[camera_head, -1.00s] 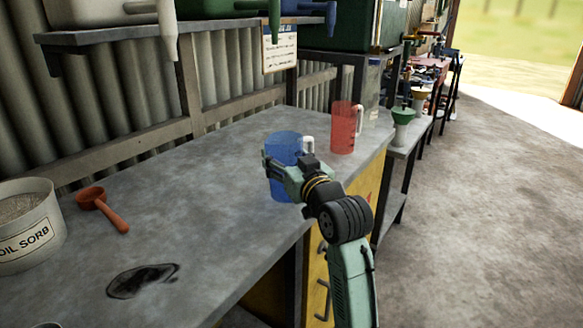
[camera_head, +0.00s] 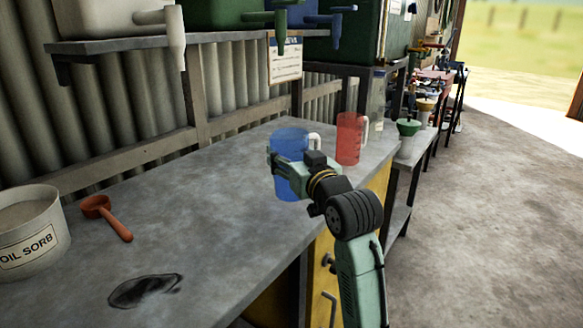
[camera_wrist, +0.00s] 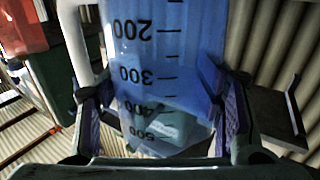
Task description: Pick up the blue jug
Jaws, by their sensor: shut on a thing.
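The blue jug (camera_head: 291,146) is translucent, with a white handle on its right, and is near the right front edge of the grey workbench (camera_head: 215,210). My gripper (camera_head: 290,170) is shut on the jug's body, with its fingers on opposite sides. In the wrist view the blue jug (camera_wrist: 165,60) fills the middle between my gripper's (camera_wrist: 160,100) fingers, its scale numbers upside down. The jug looks upright in the head view. It appears slightly above the bench, but my gripper partly hides its lower part.
A red jug (camera_head: 350,140) stands close behind and to the right. An orange scoop (camera_head: 106,214) and a white oil sorb bucket (camera_head: 30,232) are at the left, near a dark stain (camera_head: 145,290). A shelf (camera_head: 225,37) with dispensers hangs above.

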